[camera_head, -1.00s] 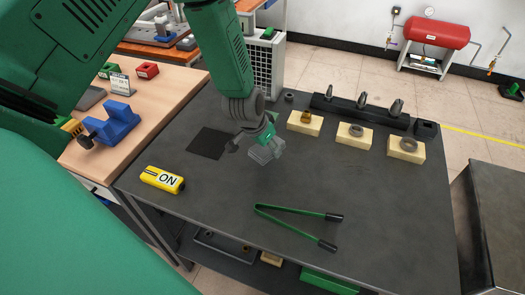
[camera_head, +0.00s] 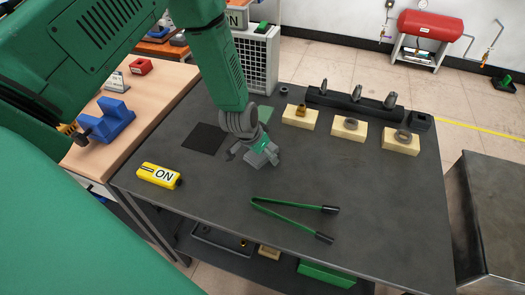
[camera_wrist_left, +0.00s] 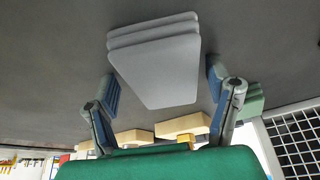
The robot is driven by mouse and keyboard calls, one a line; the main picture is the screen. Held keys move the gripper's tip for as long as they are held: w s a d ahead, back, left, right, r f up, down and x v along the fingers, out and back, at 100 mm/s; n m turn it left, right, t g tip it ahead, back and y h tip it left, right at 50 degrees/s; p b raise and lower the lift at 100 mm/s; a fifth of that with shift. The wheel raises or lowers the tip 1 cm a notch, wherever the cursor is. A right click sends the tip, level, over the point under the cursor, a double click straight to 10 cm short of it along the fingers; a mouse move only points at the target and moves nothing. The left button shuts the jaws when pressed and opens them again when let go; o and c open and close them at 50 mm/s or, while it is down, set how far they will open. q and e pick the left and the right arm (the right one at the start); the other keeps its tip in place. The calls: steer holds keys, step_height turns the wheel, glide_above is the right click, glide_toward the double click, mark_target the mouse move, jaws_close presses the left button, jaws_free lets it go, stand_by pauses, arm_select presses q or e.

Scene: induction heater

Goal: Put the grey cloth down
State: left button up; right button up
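The grey cloth (camera_head: 262,161), a folded layered pad, is just under my left gripper (camera_head: 254,154) on the middle left of the dark table. In the left wrist view the cloth (camera_wrist_left: 155,65) lies between the two spread fingers of the gripper (camera_wrist_left: 161,82). A narrow gap seems to show beside each fingertip, so the gripper looks open. I cannot tell for sure whether the cloth rests fully on the tabletop. My right gripper is not in view.
A black square mat (camera_head: 204,139) lies left of the gripper, and a green piece (camera_head: 265,113) behind it. A yellow ON block (camera_head: 159,175) and green tongs (camera_head: 290,212) lie nearer. Wooden blocks (camera_head: 349,130) stand at the back right. The table's right front is clear.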

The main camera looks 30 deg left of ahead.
arm_select(q)
steer(key=shift+w+a+r, duration=0.1)
steer(key=shift+r, duration=0.45)
steer(key=v, duration=1.1)
steer(key=shift+s, duration=0.25)
steer(key=shift+a, duration=0.15)
